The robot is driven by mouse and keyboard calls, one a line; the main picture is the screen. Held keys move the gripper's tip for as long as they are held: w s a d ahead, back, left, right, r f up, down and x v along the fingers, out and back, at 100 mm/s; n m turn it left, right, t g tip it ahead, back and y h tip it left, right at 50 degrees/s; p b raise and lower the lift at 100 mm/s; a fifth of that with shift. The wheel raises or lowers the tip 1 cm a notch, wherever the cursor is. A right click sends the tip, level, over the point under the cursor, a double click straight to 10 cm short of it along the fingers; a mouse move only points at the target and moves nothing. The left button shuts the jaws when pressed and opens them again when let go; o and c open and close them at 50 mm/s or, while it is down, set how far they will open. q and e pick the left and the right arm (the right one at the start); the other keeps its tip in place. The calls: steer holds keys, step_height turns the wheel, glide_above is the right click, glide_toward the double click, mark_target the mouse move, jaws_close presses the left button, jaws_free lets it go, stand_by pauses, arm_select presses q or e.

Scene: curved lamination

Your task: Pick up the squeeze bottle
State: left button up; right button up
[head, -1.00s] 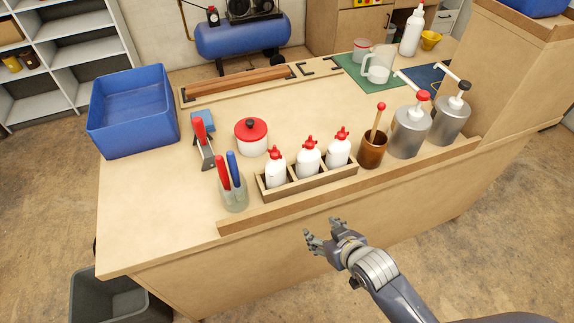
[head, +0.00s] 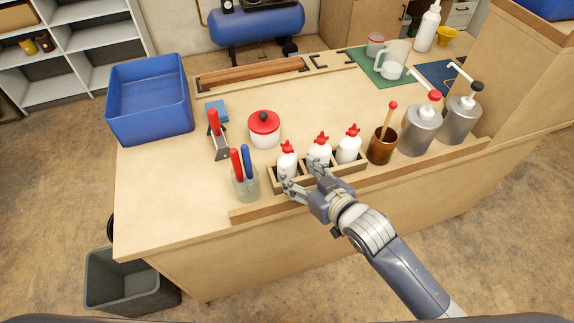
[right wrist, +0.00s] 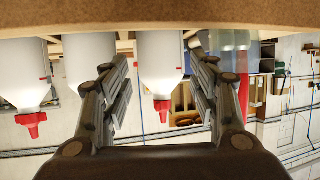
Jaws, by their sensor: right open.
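Three white squeeze bottles with red caps stand upright in a wooden rack (head: 345,176) near the table's front edge: the left bottle (head: 287,162), the middle bottle (head: 319,149) and the right bottle (head: 349,146). My right gripper (head: 302,177) is open at the front of the rack, by the left and middle bottles. The right wrist view looks upside down. There the left bottle (right wrist: 160,65) shows between the open fingers, beyond the tips, with no clear contact. Its lower part in the head view is hidden by rack and fingers. My left gripper is out of view.
A glass jar (head: 245,188) with red and blue handles stands left of the rack. A brown cup (head: 382,149) and metal pump bottles (head: 419,132) stand right of it. A wooden ledge (head: 262,212) runs along the front edge. A taller white bottle (head: 427,30) stands at the back.

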mark_target(292, 167)
steer(key=shift+p+x, duration=0.75)
steer(key=shift+x, duration=1.55)
steer(key=shift+w+a+f, duration=0.1)
steer(key=shift+w+a, duration=0.1)
steer(key=shift+w, duration=0.1)
steer(key=shift+c, duration=0.5)
steer(key=c, duration=0.5)
